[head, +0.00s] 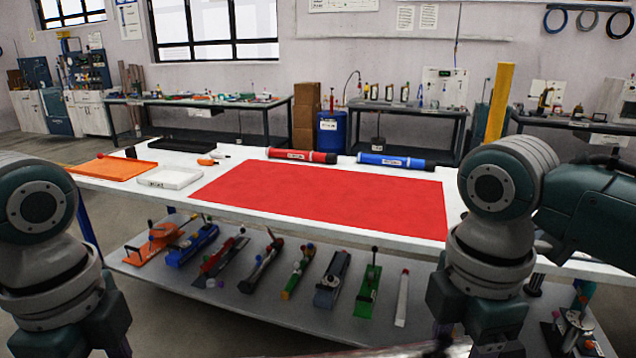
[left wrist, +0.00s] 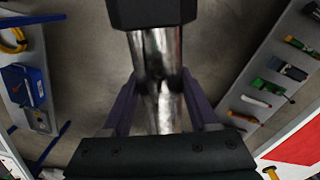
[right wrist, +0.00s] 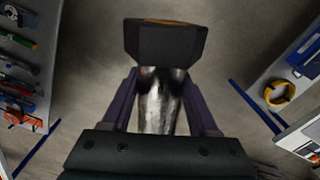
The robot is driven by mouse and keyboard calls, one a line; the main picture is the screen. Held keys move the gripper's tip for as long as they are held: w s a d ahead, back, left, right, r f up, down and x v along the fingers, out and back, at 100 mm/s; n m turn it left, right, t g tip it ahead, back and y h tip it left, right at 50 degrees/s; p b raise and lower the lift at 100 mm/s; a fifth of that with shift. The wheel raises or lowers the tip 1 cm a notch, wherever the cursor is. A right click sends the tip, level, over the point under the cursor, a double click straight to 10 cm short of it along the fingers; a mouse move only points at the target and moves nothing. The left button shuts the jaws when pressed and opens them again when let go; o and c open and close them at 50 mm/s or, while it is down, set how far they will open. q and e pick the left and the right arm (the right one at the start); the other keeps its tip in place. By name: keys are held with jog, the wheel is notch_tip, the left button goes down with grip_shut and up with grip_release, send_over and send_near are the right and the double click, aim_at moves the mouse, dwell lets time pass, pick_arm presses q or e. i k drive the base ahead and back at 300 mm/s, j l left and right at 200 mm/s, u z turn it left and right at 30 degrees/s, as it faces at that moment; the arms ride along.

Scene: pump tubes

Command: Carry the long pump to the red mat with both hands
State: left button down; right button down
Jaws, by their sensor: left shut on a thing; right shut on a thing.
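The red mat (head: 325,196) lies flat and bare on the white table ahead in the head view. The long pump shows only in the wrist views, as a shiny metal tube. My left gripper (left wrist: 160,88) is shut on the pump (left wrist: 158,50), near a black block-like part at the top of that view. My right gripper (right wrist: 160,85) is shut on the pump (right wrist: 158,108), with a black end piece just beyond the fingertips. Bare floor shows beneath it in both wrist views. In the head view both grippers and most of the pump are out of frame.
A red tube (head: 302,156) and a blue tube (head: 396,162) lie along the mat's far edge. A white tray (head: 169,178) and an orange tray (head: 112,168) are left of the mat. Several tools lie on the grey lower shelf (head: 215,300) under the table.

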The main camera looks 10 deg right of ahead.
aim_at(321, 189)
jog(key=i, duration=2.25)
jog(key=i+z, duration=0.15)
jog(key=i, duration=0.3)
jog(key=i+j+z, duration=0.15)
jog(key=i, duration=0.25)
jog(key=z, duration=0.5)
